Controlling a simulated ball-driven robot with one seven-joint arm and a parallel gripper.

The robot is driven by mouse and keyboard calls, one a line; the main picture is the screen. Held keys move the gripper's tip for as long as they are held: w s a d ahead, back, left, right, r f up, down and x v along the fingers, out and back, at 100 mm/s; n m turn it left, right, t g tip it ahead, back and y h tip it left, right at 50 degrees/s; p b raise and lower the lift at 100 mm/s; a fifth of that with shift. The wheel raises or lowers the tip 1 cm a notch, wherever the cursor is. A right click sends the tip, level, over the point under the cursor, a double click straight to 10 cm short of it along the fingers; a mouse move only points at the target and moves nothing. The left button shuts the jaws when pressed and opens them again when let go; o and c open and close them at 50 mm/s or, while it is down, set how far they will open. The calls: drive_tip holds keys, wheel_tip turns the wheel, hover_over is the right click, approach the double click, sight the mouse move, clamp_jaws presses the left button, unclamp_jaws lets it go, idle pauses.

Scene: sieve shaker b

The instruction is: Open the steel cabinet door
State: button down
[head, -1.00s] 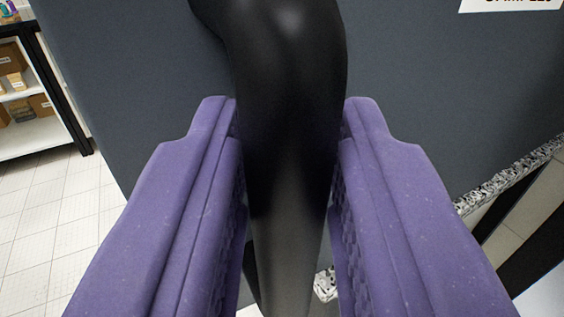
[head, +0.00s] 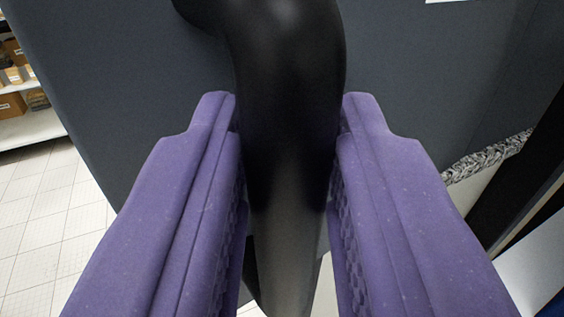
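The dark grey cabinet door (head: 120,90) fills most of the view behind my gripper. A thick, glossy black handle (head: 287,45) curves down in front of it through the middle of the picture. My gripper (head: 290,125) has two purple fingers, one on each side of the handle. The handle fills the gap between them, and the fingers are closed against it. The fingers and handle hide part of the door's lower edge.
White floor tiles (head: 55,220) show at the left beyond the door's edge. Shelves with brown boxes (head: 12,105) stand at the far left. A speckled grey strip (head: 488,157) and dark upright parts (head: 535,165) lie at the right. A white label (head: 445,1) is cut off at the top.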

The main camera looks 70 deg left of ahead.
drive_tip(key=c, duration=1)
unclamp_jaws()
drive_tip(key=shift+w+a+r, duration=0.15)
drive_tip(key=shift+w+r, duration=0.05)
drive_tip(key=shift+w, duration=0.05)
drive_tip(key=shift+c, duration=0.2)
drive_tip(key=shift+w+a+f, duration=0.1)
drive_tip(key=shift+w+a, duration=0.05)
drive_tip(key=v, duration=0.8)
drive_tip(key=shift+p, duration=0.4)
